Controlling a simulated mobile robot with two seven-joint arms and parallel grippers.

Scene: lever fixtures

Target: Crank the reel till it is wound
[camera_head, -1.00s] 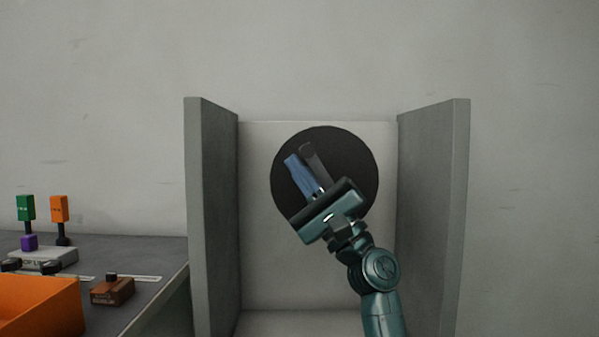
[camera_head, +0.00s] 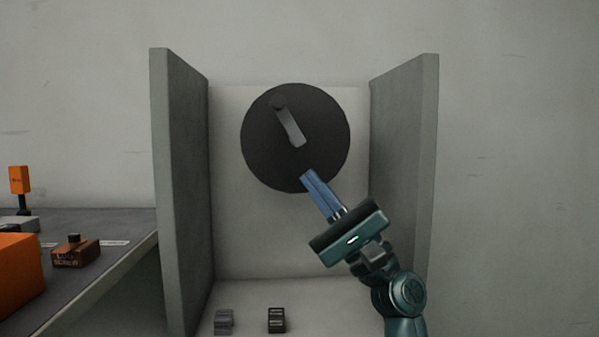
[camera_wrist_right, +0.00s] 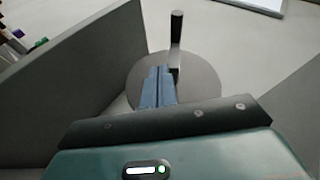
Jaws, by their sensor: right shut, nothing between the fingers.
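The reel is a dark round disc (camera_head: 262,150) on the pale back panel between two grey side walls. Its grey crank arm (camera_head: 291,127) runs from near the disc's middle up and left to a dark knob (camera_head: 279,102). My right gripper (camera_head: 306,175) is shut and empty, its blue fingers together over the disc's lower right edge, apart from the crank. In the right wrist view the disc (camera_wrist_right: 207,82) lies beyond the fingers (camera_wrist_right: 160,72), and the dark crank handle (camera_wrist_right: 176,28) stands up just right of them. My left gripper is not in view.
Grey side walls stand at left (camera_head: 180,190) and right (camera_head: 405,165) of the reel. Two small dark blocks (camera_head: 276,319) (camera_head: 223,321) sit on the floor between them. A table (camera_head: 110,222) at left bears an orange bin (camera_head: 18,275) and a brown block (camera_head: 76,254).

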